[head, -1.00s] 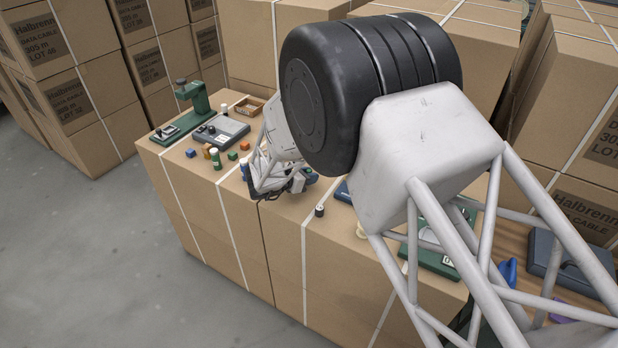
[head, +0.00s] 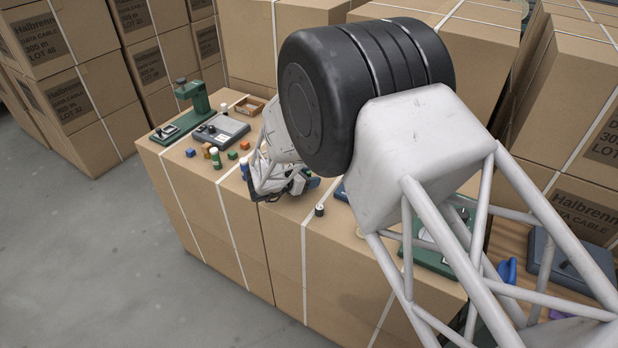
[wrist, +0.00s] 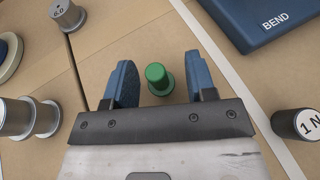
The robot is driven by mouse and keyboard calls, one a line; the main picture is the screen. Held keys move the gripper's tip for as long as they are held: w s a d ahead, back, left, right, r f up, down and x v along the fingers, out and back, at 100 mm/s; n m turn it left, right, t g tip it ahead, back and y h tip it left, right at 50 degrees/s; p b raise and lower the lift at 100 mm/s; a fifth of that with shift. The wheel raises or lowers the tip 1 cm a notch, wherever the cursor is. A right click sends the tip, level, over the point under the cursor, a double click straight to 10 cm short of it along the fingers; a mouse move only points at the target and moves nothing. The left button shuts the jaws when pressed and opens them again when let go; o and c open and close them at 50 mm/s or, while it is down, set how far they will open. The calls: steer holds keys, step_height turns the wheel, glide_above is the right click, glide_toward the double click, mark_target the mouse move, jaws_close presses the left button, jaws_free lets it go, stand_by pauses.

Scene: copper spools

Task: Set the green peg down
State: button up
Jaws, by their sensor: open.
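The green peg (wrist: 157,78) has a round top and a wider flange at its base. In the wrist view it stands on the cardboard surface between my gripper's two blue fingers. My gripper (wrist: 162,82) is open, with a visible gap between each finger and the peg. In the head view my gripper (head: 272,188) is low over the near edge of the box top, and I cannot make out the peg there.
In the wrist view a blue box marked BEND (wrist: 262,24) is at upper right, a 1 N cylinder (wrist: 300,124) at right, a 5.0 metal cylinder (wrist: 66,14) at upper left and metal spools (wrist: 30,118) at left. Small coloured blocks (head: 232,155) and a green stand (head: 196,100) are further left.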

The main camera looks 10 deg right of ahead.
steer(key=shift+r, duration=0.15)
steer(key=v, duration=1.2)
steer(key=shift+s, duration=0.1)
steer(key=shift+r, duration=0.1)
stand_by(0.6)
